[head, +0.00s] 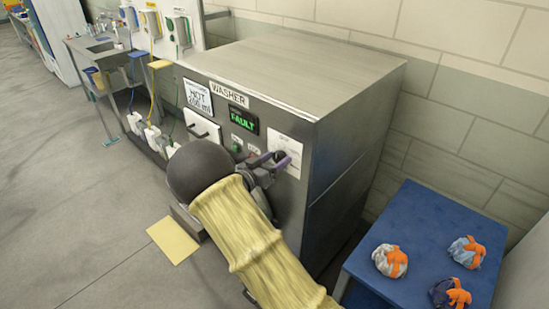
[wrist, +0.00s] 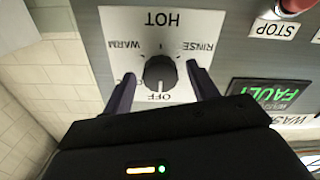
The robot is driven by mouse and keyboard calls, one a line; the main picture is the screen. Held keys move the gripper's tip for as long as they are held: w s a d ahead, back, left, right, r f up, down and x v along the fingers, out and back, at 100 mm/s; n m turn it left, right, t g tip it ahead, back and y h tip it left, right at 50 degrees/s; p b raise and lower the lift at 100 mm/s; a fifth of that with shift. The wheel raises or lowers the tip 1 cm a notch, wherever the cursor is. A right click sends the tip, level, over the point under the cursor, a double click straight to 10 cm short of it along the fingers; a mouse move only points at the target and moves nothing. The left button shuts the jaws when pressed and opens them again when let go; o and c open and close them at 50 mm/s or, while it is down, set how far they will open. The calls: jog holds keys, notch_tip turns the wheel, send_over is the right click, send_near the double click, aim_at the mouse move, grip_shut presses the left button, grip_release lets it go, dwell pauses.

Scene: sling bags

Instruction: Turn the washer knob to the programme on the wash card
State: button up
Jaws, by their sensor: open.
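The washer knob (wrist: 160,73) is a dark round dial on a white plate marked OFF, WARM, HOT and RINSE; another label is partly hidden by a finger. The wrist view shows the plate upside down. The knob's pale mark appears to point at OFF. My gripper (wrist: 160,77) is open, its dark purple fingers on either side of the knob with gaps visible; contact is not evident. The head view shows my gripper (head: 272,162) at the dial plate (head: 293,152). A wash card (head: 198,97) on the washer reads HOT 200 ml; its smaller top line is unreadable.
The washer's (head: 310,65) display (head: 243,121) reads FAULT in green. A red button (wrist: 295,5) with a STOP label is beside the dial plate. A blue table (head: 412,225) with several tied bags stands at the right. Floor at the left is open.

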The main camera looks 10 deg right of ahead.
jog(key=c, duration=1)
